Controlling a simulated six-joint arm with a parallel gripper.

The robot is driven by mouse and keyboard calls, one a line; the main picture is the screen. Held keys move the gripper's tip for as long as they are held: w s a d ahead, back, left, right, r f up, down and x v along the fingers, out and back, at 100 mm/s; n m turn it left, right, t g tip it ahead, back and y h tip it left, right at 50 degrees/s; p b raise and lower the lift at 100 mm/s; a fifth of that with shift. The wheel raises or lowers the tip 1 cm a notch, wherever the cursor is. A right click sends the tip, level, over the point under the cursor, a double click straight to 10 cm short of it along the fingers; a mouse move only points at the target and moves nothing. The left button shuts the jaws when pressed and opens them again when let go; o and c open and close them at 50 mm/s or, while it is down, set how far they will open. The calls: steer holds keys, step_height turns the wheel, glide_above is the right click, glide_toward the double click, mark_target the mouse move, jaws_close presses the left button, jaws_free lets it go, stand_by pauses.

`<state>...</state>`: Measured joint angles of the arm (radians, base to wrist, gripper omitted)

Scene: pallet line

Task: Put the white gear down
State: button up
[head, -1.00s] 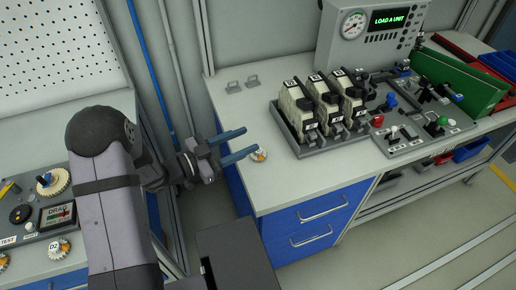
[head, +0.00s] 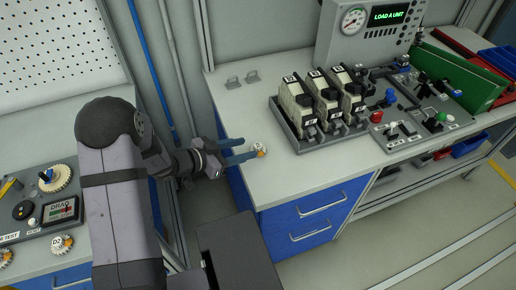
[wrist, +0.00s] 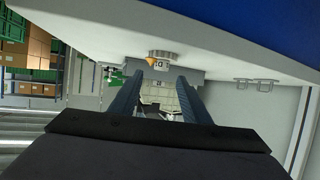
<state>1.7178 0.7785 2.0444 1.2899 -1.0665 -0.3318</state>
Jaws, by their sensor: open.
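A grey tray (head: 296,140) with several cream-and-black units stands right of the gear. Behind it is a display box (head: 372,28) reading "LOAD A UNIT". Two small grey brackets (head: 242,80) sit at the back left. A left bench holds a panel with a cream gear (head: 56,178).

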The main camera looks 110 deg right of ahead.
mark_target(258, 145)
steer(key=shift+p+x, duration=0.75)
steer(key=shift+x, duration=1.8)
steer(key=shift+w+d+f, duration=0.1)
steer(key=shift+f, duration=0.1)
jaws_close()
steer(key=shift+r, duration=0.1)
step_height(258, 145, up, 10)
steer(key=b, duration=0.1)
